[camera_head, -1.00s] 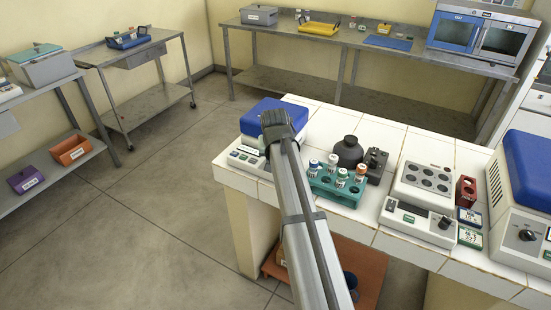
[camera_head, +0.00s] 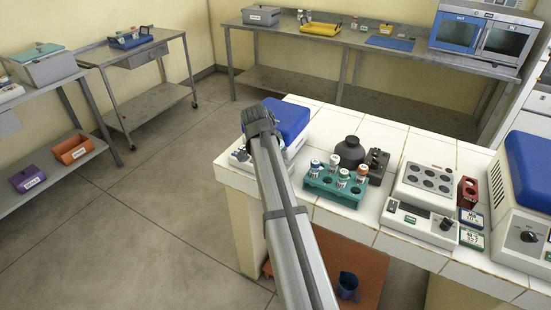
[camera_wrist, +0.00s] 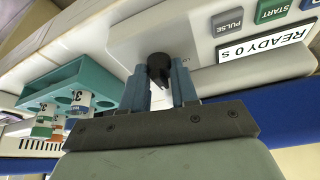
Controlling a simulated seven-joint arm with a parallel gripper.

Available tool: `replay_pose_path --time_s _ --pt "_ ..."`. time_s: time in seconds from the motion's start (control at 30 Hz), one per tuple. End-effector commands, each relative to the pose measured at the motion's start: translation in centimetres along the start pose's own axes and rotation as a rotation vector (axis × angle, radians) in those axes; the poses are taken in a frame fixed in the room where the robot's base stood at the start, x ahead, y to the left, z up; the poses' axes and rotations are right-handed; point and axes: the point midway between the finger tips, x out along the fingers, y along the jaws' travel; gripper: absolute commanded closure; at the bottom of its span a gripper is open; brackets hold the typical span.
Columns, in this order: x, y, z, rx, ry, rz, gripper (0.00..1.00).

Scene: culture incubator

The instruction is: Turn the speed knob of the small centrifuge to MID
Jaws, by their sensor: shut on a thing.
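The small centrifuge (camera_head: 291,127) with a blue lid stands at the left end of the white tiled bench. My arm covers most of its front panel in the head view. In the wrist view, its light panel appears upside down, with a black speed knob (camera_wrist: 158,66), a grey PULSE button (camera_wrist: 228,23), a green START button (camera_wrist: 270,10) and a display (camera_wrist: 262,53) reading READY 0 s. My gripper (camera_wrist: 159,82) has its two blue fingers on either side of the knob, shut on it.
A teal tube rack (camera_head: 335,187) with several capped tubes stands right of the centrifuge, close to my arm. The floor left of the bench is clear.

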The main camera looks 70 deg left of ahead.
Motion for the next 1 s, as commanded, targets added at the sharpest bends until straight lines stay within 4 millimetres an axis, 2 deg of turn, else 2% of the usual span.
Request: replay_pose_path --time_s 0.57,0.6,0.83,1.0 --pt "0.01 -0.01 0.07 0.032 -0.002 0.013 1.00" --pt "0.01 -0.01 0.07 0.032 -0.002 0.013 0.71" --pt "0.02 -0.02 0.04 0.032 -0.002 0.013 0.48" --pt "0.01 -0.02 0.03 0.031 -0.001 0.013 0.47"
